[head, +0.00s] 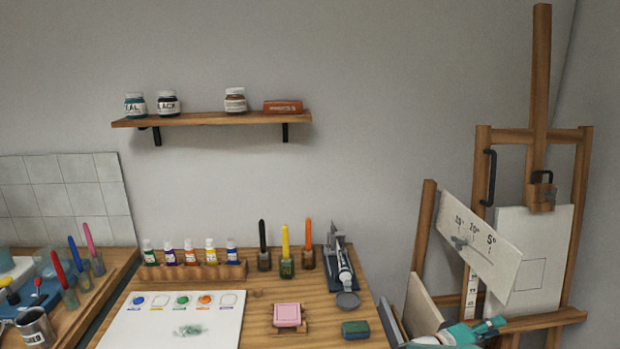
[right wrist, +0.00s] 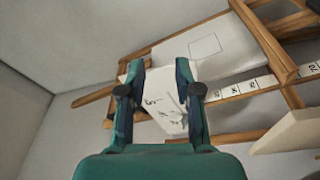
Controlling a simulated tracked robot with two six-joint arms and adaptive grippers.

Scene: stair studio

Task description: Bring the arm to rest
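My right gripper (head: 492,328) shows at the bottom right of the head view, in front of the easel's lower part. In the right wrist view its two fingers (right wrist: 160,75) stand apart with nothing held between them. The white angle board (right wrist: 165,105) shows beyond the gap, apart from the fingers as far as I can tell. My left gripper is not in view.
The wooden easel (head: 539,80) stands at the right with a white canvas (head: 540,240) and the tilted angle board (head: 475,235). The wooden table (head: 260,330) holds paint bottles, brush pots and a palette sheet (head: 140,325). A wall shelf (head: 215,119) carries jars.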

